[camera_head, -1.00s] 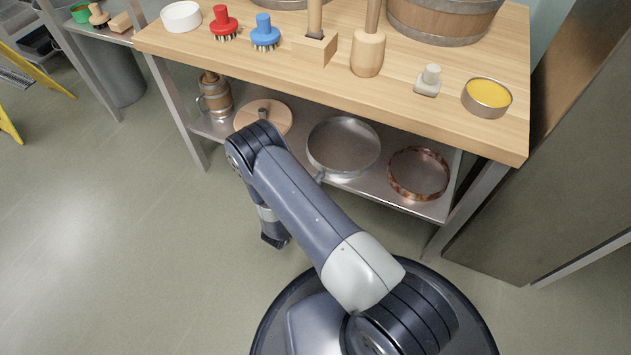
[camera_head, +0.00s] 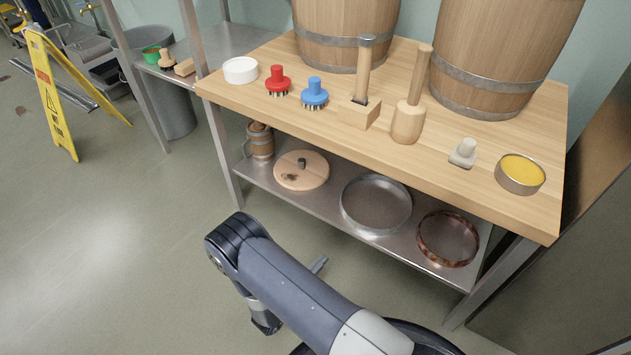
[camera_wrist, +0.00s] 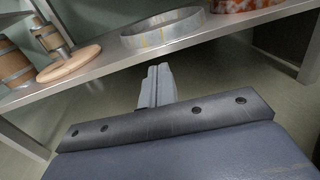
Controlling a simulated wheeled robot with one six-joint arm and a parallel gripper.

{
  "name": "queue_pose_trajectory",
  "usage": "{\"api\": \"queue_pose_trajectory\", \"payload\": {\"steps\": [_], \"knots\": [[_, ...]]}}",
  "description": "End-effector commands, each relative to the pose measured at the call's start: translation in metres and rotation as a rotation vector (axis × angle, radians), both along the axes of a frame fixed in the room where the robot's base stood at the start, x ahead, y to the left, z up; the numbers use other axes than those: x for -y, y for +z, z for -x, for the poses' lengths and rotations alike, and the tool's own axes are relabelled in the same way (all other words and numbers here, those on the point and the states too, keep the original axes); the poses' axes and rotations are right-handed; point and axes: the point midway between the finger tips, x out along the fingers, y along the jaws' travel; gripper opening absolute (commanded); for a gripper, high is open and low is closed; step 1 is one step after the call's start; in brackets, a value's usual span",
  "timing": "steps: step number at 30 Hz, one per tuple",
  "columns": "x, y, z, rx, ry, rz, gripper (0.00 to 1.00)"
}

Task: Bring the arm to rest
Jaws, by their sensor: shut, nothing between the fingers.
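My arm is folded low in front of the workbench in the head view, its elbow at the lower middle. My gripper (camera_head: 319,265) shows only in part there, past the arm link, over the floor in front of the lower shelf. In the wrist view my gripper (camera_wrist: 157,86) has its fingers together with nothing between them. It points toward the steel lower shelf (camera_wrist: 105,62) and appears apart from it.
The workbench (camera_head: 450,165) carries brushes, mallets, a yellow tin (camera_head: 520,173) and wooden tubs. On its lower shelf are a round wooden lid (camera_head: 315,172), a metal ring (camera_head: 376,204) and a copper-coloured ring (camera_head: 447,238). Floor at left is clear up to a yellow sign (camera_head: 52,95).

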Motion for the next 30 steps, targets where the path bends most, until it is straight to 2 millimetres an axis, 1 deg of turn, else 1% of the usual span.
{"api": "queue_pose_trajectory", "payload": {"steps": [7, 11, 14, 27, 30], "knots": [[0.001, 0.0, -0.001, 0.0, 0.0, 0.0, 0.0], [0.006, -0.001, -0.006, 0.0, -0.003, 0.0, 0.0], [0.014, -0.002, -0.014, 0.0, -0.004, 0.0, 0.0], [0.064, -0.003, -0.066, 0.001, -0.005, -0.001, 0.0], [0.073, -0.001, -0.075, 0.0, -0.001, 0.0, 0.0]]}}
